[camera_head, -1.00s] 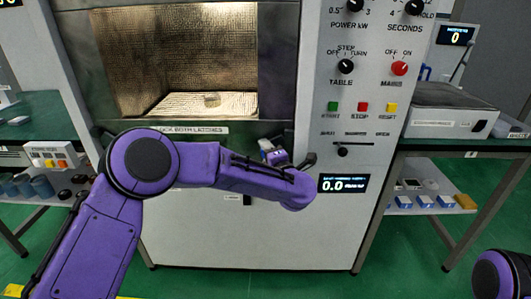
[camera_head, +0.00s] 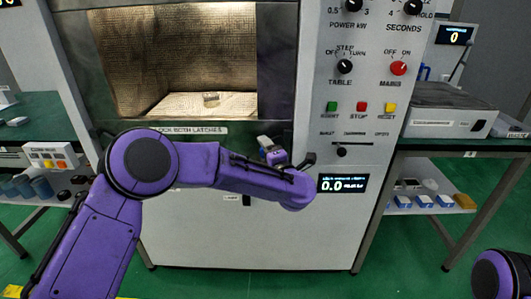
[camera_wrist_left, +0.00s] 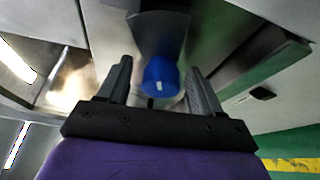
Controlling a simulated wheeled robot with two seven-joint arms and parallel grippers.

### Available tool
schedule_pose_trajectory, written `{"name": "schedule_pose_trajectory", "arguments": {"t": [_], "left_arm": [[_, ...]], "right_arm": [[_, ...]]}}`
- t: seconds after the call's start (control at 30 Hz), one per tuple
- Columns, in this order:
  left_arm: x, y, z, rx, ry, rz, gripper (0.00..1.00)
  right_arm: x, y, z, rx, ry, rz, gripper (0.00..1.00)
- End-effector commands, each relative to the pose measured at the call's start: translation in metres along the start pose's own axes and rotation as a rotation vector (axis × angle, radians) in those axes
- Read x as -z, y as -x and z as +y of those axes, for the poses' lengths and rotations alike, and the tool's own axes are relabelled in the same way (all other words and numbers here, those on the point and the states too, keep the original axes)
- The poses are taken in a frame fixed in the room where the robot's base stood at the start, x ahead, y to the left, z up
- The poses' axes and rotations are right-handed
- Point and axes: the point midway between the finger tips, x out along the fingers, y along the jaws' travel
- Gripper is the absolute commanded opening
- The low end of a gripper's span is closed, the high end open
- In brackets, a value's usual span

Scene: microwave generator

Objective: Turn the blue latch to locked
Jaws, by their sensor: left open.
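The blue latch (camera_wrist_left: 161,77) shows in the left wrist view as a round blue knob with a small white mark, below a dark metal piece. My left gripper (camera_wrist_left: 159,66) is open, with one dark finger on each side of the latch. Whether the fingers touch it I cannot tell. In the head view my left forearm crosses the front of the machine, and the wrist end (camera_head: 272,152) sits at the lower right of the lit chamber. The latch cannot be made out there. My right gripper is out of view.
The chamber (camera_head: 180,60) is lit, with a small object (camera_head: 210,97) on its floor. A "lock both latches" label (camera_head: 190,131) is below it. The control panel (camera_head: 365,120) with knobs and buttons stands just right of my wrist. Side tables flank the machine.

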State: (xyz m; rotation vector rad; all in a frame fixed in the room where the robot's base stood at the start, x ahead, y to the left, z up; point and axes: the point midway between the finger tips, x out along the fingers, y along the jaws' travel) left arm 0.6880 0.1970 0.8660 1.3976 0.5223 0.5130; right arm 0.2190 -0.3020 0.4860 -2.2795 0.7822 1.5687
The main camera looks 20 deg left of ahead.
Motion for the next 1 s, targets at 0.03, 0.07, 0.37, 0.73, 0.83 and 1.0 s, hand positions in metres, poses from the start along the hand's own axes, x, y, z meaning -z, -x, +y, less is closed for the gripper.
{"name": "schedule_pose_trajectory", "arguments": {"t": [0.03, 0.07, 0.37, 0.73, 0.83, 1.0], "left_arm": [[0.000, 0.001, 0.000, 0.000, 0.000, 0.000, 0.66], [0.000, 0.002, 0.000, 0.000, 0.000, 0.000, 0.66], [-0.001, 0.062, 0.000, -0.001, -0.002, -0.005, 0.66], [0.000, 0.106, 0.000, 0.000, 0.000, 0.000, 0.66], [0.000, 0.106, 0.000, 0.000, 0.000, 0.000, 0.66], [0.000, 0.105, 0.008, 0.002, 0.000, 0.003, 0.66]], "right_arm": [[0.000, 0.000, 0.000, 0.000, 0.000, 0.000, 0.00], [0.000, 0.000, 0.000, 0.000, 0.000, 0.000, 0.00], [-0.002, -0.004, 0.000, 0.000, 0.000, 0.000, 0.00], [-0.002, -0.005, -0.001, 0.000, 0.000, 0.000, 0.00], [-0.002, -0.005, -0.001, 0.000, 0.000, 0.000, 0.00], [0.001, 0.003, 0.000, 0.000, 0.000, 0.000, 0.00]]}}
